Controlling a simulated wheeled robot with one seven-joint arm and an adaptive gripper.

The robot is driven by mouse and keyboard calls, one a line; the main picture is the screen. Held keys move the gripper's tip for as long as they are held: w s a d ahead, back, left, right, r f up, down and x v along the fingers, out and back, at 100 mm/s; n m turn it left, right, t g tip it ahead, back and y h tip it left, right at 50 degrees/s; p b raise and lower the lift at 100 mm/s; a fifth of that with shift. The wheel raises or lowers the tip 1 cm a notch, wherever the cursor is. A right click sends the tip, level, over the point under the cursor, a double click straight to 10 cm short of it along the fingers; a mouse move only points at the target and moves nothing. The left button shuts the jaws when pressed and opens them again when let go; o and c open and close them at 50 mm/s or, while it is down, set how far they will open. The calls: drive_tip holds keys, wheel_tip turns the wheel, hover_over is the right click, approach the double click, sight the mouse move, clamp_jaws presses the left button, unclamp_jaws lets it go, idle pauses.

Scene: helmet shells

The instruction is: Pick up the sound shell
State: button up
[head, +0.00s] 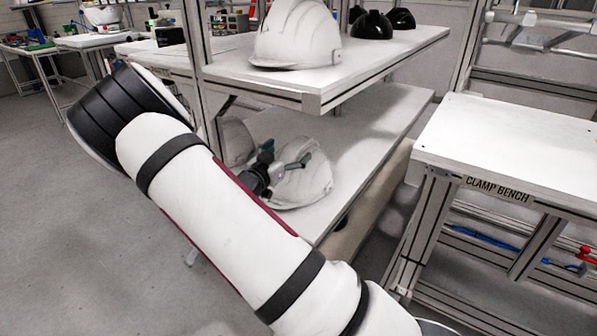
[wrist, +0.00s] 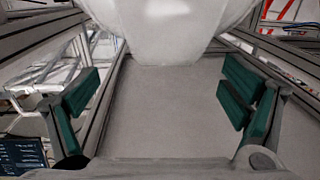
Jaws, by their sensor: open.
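A white helmet shell (head: 308,180) lies on the lower shelf in the head view, partly hidden by my gripper (head: 280,168). A white shell fills the top middle of the wrist view (wrist: 165,28), just beyond the fingers. My gripper (wrist: 160,92) is open, with its green pads wide apart and only bare shelf showing between them. Another pale shell (head: 236,138) shows behind my arm on the lower shelf, mostly hidden. A third white shell (head: 297,38) stands on the upper shelf. I cannot tell from these views which shell is sound.
The upper shelf (head: 385,52) hangs over the lower shelf (head: 375,125), with metal posts at the side. Black items (head: 372,24) stand on the upper shelf. The clamp bench (head: 510,145) at the right has a clear top. The lower shelf's right part is bare.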

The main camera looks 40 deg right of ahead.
sight(297, 144)
drive_tip(key=x, duration=0.1)
drive_tip(key=b+x, duration=0.1)
drive_tip(key=x, duration=0.1)
drive_tip(key=b+x, duration=0.1)
drive_tip(key=x, duration=0.1)
drive_tip(key=shift+w+f, duration=0.25)
drive_tip(key=shift+f, duration=0.1)
drive_tip(key=shift+w+d, duration=0.15)
drive_tip(key=shift+d, duration=0.05)
clamp_jaws()
